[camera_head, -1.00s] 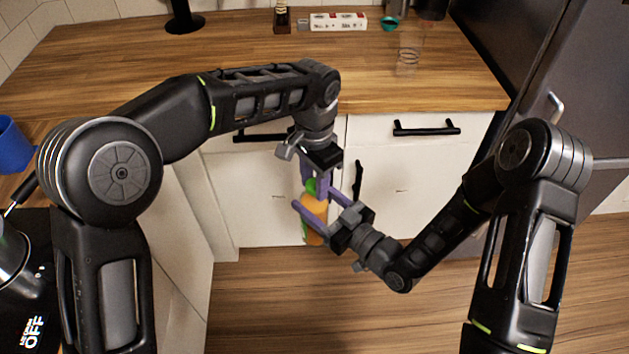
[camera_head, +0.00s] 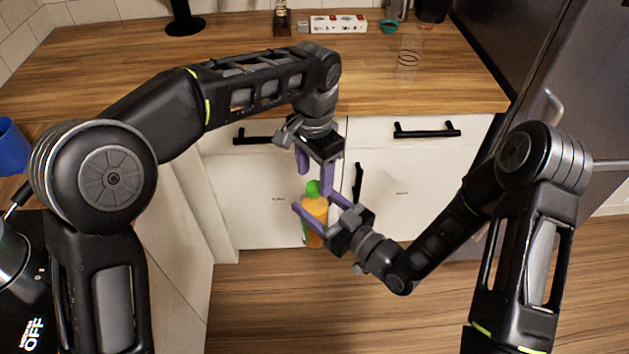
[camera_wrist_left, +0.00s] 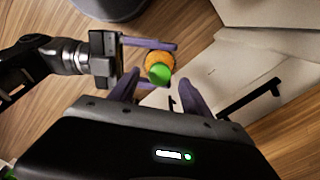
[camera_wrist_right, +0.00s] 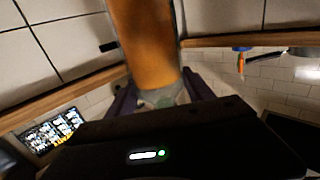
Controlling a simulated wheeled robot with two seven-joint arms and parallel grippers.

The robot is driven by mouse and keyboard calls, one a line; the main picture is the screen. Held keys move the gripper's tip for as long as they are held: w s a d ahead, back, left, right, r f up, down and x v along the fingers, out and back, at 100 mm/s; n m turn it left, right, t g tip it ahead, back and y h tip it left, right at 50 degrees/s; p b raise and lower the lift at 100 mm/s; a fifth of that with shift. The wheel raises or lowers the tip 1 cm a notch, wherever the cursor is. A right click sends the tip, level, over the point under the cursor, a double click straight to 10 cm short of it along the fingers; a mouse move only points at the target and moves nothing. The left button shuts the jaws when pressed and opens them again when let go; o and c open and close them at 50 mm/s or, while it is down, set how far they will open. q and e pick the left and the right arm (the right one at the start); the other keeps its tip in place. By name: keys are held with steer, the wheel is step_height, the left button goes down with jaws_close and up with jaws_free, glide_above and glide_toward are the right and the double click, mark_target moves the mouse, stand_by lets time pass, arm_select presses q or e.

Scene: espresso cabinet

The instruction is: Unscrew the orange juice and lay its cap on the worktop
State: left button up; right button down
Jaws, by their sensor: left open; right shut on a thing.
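The orange juice bottle (camera_head: 314,212) is held upright in front of the white cabinet doors, off the worktop. Its green cap (camera_head: 313,188) is on its top; the cap also shows in the left wrist view (camera_wrist_left: 159,73). My right gripper (camera_head: 318,210) is shut around the bottle's body, which fills the middle of the right wrist view (camera_wrist_right: 147,45). My left gripper (camera_head: 314,178) is above the cap with its purple fingers spread apart and nothing between them. In the left wrist view the cap lies beyond the fingertips.
The wooden worktop (camera_head: 215,48) has wide bare room. At its back are a white and red box (camera_head: 338,24), a teal bowl (camera_head: 389,26) and a clear glass (camera_head: 408,60). A blue container (camera_head: 12,146) stands at the far left.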

mark_target(314, 185)
arm_select(q)
steer(key=shift+r, duration=0.6)
steer(key=shift+c, duration=0.5)
steer(key=shift+r+m, duration=1.2)
steer(key=shift+r, duration=0.55)
steer(key=shift+f, duration=0.1)
steer(key=shift+f, duration=3.95)
steer(key=shift+c, duration=0.2)
jaws_close()
